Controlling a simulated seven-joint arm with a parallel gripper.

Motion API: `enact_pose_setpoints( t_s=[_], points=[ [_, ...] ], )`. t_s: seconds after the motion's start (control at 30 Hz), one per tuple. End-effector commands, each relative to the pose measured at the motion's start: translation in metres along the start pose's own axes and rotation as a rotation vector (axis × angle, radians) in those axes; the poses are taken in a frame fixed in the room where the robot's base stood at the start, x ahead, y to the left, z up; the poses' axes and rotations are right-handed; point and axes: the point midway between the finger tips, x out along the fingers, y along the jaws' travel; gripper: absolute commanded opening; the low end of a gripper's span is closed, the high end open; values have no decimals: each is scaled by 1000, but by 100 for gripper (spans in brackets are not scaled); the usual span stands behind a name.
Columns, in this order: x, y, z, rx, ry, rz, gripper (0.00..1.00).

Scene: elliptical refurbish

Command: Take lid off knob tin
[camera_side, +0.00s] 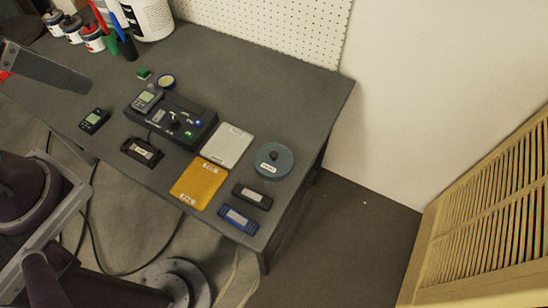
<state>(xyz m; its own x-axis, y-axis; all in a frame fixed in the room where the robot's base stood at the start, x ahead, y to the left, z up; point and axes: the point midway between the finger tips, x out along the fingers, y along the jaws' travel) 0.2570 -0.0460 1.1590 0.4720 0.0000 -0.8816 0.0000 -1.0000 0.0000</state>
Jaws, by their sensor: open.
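The knob tin (263,171) is a round, blue-grey tin near the right end of the dark grey table (240,75). A dark knob stands up at the middle of its top, and a small white label with print too small to read lies in front of the knob. The lid appears to sit on the tin; the seam between them is too small to make out. My gripper is not in view. Only parts of my arm show at the left side, well away from the tin.
Left of the tin lie a white box (228,146) and a yellow box (199,183). A black bar (252,196) and a blue bar (238,219) lie in front. A black control box (180,125) stands further left. The table behind the tin is clear; its right edge is close.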

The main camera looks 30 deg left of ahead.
Motion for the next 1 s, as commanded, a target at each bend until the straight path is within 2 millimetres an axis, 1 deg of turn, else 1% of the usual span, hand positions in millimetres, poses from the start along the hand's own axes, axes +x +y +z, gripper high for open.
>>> enact_pose_setpoints(
  t_s=[0.1, 0.17, 0.27, 0.3, 0.37, 0.4, 0.47, 0.5, 0.57, 0.6, 0.63, 0.67, 0.7, 0.77, 0.8, 0.9, 1.0],
  points=[
    [0, 0, 0, -1, -1, 1, 100],
    [2, 6, -3, -14, -19, 23, 100],
    [14, 35, -22, -105, -118, 138, 100],
    [22, 53, -34, -171, -181, 203, 100],
    [40, 82, -55, -294, -283, 293, 100],
    [55, 99, -69, -386, -350, 341, 100],
    [82, 123, -88, -533, -447, 392, 100],
    [104, 137, -99, -637, -511, 410, 100],
    [144, 154, -111, -800, -599, 416, 100],
    [174, 164, -115, -912, -652, 404, 100],
    [198, 169, -116, -996, -689, 387, 100],
    [222, 174, -115, -1080, -720, 365, 100],
    [254, 177, -109, -1185, -757, 326, 100],
    [299, 179, -96, -1328, -796, 260, 100],
    [325, 178, -86, -1409, -810, 214, 100],
    [371, 173, -61, -1553, -826, 119, 100],
    [392, 170, -47, -1620, -828, 70, 100]
  ],
)
